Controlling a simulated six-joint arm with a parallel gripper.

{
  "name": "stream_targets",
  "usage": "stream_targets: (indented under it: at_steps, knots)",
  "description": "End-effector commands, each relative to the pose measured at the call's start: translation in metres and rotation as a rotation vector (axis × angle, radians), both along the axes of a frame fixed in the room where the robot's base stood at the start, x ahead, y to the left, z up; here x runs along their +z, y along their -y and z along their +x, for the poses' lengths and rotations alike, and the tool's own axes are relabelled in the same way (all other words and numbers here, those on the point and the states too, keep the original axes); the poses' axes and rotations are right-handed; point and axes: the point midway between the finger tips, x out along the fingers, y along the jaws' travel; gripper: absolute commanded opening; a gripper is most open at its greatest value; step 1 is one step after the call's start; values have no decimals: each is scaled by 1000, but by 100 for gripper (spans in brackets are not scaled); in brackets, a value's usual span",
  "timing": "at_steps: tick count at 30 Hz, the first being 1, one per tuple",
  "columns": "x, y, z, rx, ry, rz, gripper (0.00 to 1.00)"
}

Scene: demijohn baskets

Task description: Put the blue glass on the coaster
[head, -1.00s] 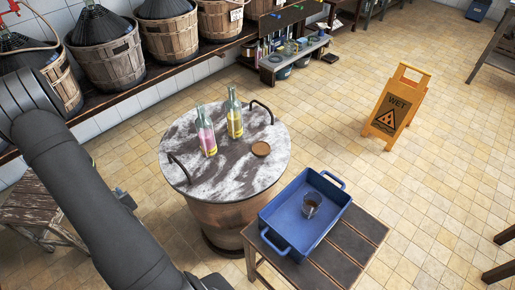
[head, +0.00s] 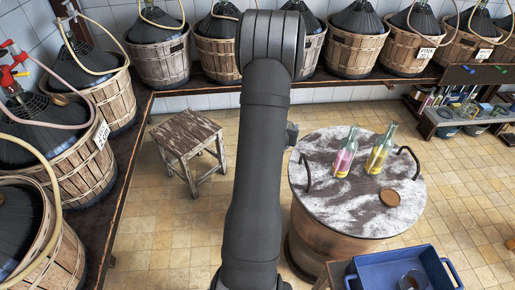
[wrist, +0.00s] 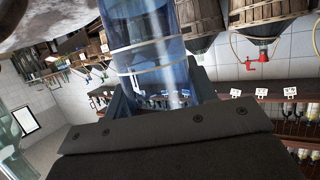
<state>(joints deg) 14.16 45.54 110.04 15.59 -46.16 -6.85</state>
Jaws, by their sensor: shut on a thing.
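The blue glass (wrist: 150,55) is see-through and fills the upper middle of the wrist view. My gripper (wrist: 158,95) is shut on it; the dark jaws show at the glass's lower part. The coaster (head: 390,198) is a small brown disc lying on the marbled round table top (head: 340,213) in the head view, with nothing on it. My gripper and the blue glass are outside the head view, so their distance from the coaster cannot be told.
A pink-labelled bottle (head: 345,155) and a yellow-labelled bottle (head: 381,150) stand behind the coaster. A dark handle (head: 408,158) rises at the rim. A blue tray (head: 372,272) holding another glass (head: 411,282) is at lower right. A wooden stool (head: 187,140) stands left.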

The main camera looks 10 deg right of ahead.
Motion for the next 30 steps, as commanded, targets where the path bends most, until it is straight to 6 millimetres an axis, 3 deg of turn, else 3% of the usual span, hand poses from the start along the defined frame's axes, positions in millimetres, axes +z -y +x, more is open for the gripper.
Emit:
stream_targets:
  at_steps: [1, 7, 14, 18, 24, 30]
  knots:
    - [15, 24, 5, -51, 8, -1, 25]
    - [68, 109, 10, -233, 10, 0, 25]
    - [135, 201, -4, -413, 9, 0, 25]
    - [174, 250, -20, -496, 9, 0, 25]
    - [220, 308, -51, -586, 7, -1, 25]
    - [243, 358, -94, -673, 1, -1, 25]
